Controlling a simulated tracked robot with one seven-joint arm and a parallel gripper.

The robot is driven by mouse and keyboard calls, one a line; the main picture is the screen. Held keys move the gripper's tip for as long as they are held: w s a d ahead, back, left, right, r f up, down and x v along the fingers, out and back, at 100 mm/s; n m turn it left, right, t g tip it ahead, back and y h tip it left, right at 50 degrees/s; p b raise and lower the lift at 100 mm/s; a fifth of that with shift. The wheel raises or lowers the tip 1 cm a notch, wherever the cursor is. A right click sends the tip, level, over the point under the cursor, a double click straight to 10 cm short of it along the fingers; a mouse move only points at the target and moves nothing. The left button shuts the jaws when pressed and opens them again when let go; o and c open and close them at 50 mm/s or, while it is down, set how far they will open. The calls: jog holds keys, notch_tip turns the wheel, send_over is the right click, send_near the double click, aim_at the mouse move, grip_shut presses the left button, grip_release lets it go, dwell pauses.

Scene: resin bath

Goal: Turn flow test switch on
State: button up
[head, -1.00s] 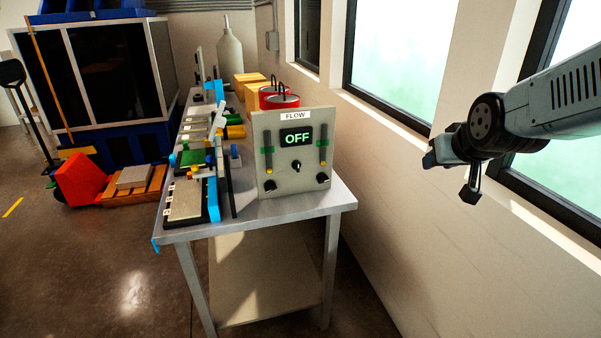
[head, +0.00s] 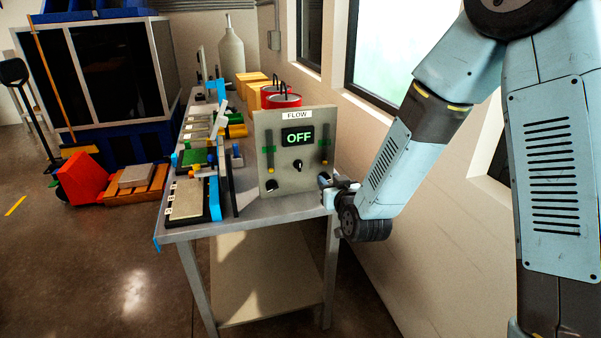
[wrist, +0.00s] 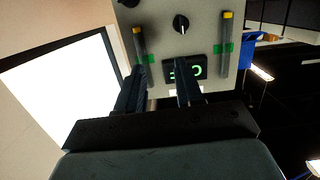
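The grey FLOW panel (head: 263,150) stands upright on the near end of the bench. Its display (head: 297,136) reads OFF in green. A dark knob (head: 297,165) sits below the display, and another knob (head: 271,185) is at the lower left. My gripper (head: 326,182) is at the panel's lower right corner and hides the knob there. In the wrist view the panel appears upside down, with the middle knob (wrist: 181,23) beyond my fingers. My gripper (wrist: 160,68) is open there, with an empty gap between its fingers; the right finger partly covers the display (wrist: 198,69).
The metal bench (head: 270,208) holds trays and small parts left of the panel and red cans (head: 282,100) behind it. The wall and window (head: 400,50) are close on the right. A red pallet jack (head: 80,182) stands on the floor at left.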

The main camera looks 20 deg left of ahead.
aim_at(300, 169)
jog(key=s+a+f+t, duration=0.1)
jog(key=s+a+f, duration=0.1)
jog(key=a+f, duration=0.15)
jog(key=shift+y, duration=0.4)
jog(key=x, duration=1.3)
jog(key=shift+w+a+r, duration=0.1)
jog(key=shift+a+r, duration=0.05)
jog(key=shift+r, duration=0.05)
jog(key=shift+c, duration=0.5)
grip_shut()
